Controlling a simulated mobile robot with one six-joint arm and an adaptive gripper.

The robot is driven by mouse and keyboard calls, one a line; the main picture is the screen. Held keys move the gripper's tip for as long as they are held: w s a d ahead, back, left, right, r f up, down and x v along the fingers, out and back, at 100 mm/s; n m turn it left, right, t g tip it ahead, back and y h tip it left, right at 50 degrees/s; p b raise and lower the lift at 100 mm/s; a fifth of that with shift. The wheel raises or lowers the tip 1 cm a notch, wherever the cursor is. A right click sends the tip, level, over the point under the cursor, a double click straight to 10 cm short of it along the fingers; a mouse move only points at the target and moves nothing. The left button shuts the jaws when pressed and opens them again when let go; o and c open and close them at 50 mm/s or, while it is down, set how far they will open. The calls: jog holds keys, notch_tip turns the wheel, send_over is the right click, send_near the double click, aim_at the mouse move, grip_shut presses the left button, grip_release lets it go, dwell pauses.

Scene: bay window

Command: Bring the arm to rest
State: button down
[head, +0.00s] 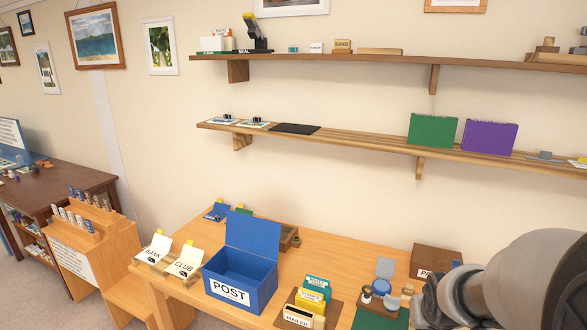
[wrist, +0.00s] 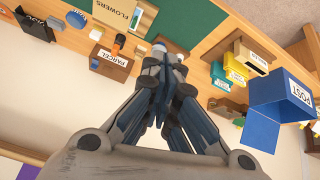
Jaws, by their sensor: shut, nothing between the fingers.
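My gripper (wrist: 160,70) shows in the wrist view, its dark fingers closed together with nothing between them. It is over the wooden table, which appears turned around in that view. In the head view my grey arm (head: 525,275) reaches in from the lower right, in front of the table's right end. The gripper's fingers cannot be made out in the head view.
The wooden table (head: 335,255) carries an open blue POST box (head: 238,280), a MAILER holder (head: 298,317) and a brown PARCEL box (head: 436,258). The PARCEL box also shows in the wrist view (wrist: 110,62). Two wall shelves (head: 350,142) hang behind.

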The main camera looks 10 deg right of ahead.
jog(key=s+a+r+n+y, duration=0.1)
jog(key=s+a+r, duration=0.2)
jog(key=s+a, duration=0.3)
jog(key=s+a+r+n+y, duration=0.1)
jog(key=s+a+r, duration=0.2)
jog(key=s+a, duration=0.3)
jog(key=s+a+r+n+g+y, duration=0.1)
jog(key=s+a+r, duration=0.2)
jog(key=s+a, duration=0.3)
jog(key=shift+s+a, duration=0.2)
jog(key=shift+a, duration=0.7)
